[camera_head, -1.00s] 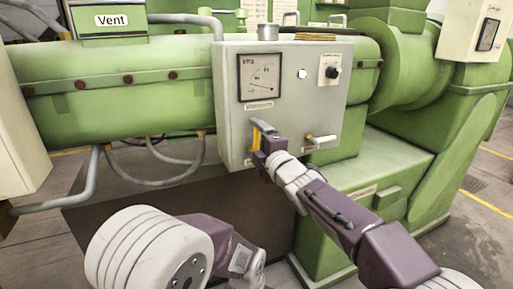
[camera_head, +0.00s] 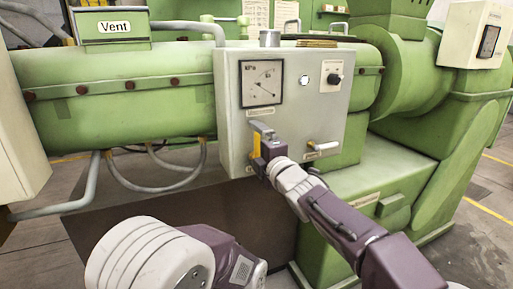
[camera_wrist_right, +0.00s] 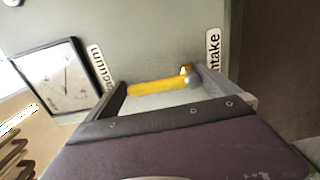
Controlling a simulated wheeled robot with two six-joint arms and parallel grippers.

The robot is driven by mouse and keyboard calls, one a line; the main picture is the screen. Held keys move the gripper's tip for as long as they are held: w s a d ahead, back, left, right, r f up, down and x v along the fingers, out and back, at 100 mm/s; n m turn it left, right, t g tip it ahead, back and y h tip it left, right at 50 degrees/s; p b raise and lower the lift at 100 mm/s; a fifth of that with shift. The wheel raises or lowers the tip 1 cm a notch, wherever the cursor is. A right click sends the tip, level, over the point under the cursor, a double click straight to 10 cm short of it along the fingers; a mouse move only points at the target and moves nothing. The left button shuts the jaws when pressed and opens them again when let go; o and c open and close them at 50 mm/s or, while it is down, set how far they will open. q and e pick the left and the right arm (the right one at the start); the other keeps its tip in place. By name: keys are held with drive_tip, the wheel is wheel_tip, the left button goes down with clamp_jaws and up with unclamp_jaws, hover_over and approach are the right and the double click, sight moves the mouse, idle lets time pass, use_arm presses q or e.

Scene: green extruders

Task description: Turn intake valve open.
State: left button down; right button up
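The intake valve's yellow handle (camera_head: 257,163) is on the lower left of the grey control box (camera_head: 232,110). It runs roughly upright in the head view, partly hidden by my right gripper (camera_head: 259,146). In the right wrist view the yellow handle (camera_wrist_right: 158,86) lies across the gap between the fingers of my right gripper (camera_wrist_right: 165,100), with its pivot end near the "Intake" label (camera_wrist_right: 213,50). The fingers are spread apart; contact with the handle cannot be told. My left arm shows at the bottom of the head view, but its gripper is out of view.
A pressure gauge (camera_head: 262,82) sits above the handle, and a black knob (camera_head: 334,78) is at the upper right. A green pipe (camera_head: 120,105) marked "Vent" is at left.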

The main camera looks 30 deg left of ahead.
drive_tip(key=shift+s+d+f+b, duration=0.1)
drive_tip(key=shift+s+d+b, duration=0.2)
drive_tip(key=shift+d, duration=0.05)
drive_tip(key=b+v, duration=0.1)
drive_tip(key=v, duration=0.7)
drive_tip(key=shift+b, duration=0.35)
drive_tip(key=shift+d, duration=0.1)
